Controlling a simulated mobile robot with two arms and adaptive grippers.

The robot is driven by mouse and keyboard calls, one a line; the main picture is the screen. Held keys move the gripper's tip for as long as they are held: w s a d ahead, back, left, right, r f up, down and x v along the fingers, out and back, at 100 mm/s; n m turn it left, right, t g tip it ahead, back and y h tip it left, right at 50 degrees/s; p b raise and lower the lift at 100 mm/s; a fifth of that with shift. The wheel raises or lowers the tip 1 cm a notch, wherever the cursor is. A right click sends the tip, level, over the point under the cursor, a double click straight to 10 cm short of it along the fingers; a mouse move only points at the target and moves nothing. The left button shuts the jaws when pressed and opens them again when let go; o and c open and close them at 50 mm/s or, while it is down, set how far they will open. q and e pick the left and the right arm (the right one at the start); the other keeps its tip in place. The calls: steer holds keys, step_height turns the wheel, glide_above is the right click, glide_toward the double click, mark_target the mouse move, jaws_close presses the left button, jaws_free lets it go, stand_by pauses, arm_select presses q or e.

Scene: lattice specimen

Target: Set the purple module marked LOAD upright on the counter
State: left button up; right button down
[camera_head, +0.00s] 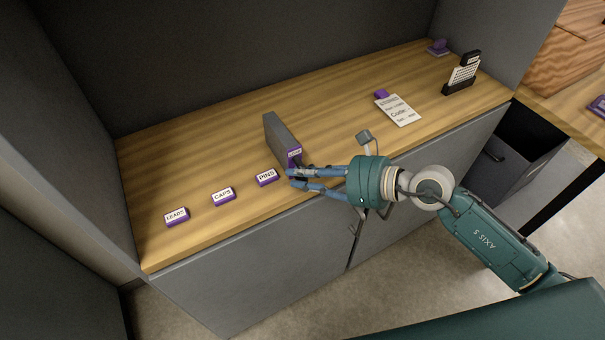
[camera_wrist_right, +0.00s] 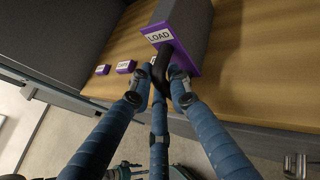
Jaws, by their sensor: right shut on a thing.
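The LOAD module (camera_head: 281,138) is a long grey box with a purple front plate. It is over the counter (camera_head: 225,140), left of the middle, with its purple end toward the front edge. In the right wrist view the purple plate (camera_wrist_right: 183,52) carries a white LOAD label and a black handle. My right gripper (camera_head: 291,177) reaches in from the right, in front of that end. In the wrist view its blue fingers (camera_wrist_right: 158,85) are closed around the black handle. I cannot tell whether the module's underside touches the counter. My left gripper is out of view.
Small purple blocks labelled LEADS (camera_head: 177,217), CAPS (camera_head: 223,196) and PINS (camera_head: 267,177) line the front edge, PINS close to the module. A printed card (camera_head: 401,109), a black-and-white stand (camera_head: 462,74) and a purple object (camera_head: 438,47) are to the right. The counter behind is clear.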

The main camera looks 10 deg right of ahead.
steer(key=shift+f, duration=0.2)
jaws_free()
stand_by(0.6)
steer(key=shift+d, duration=0.1)
stand_by(0.4)
steer(key=b+v, duration=0.1)
steer(key=v, duration=0.7)
steer(key=shift+b, duration=0.35)
stand_by(0.9)
steer(key=v, duration=1.2)
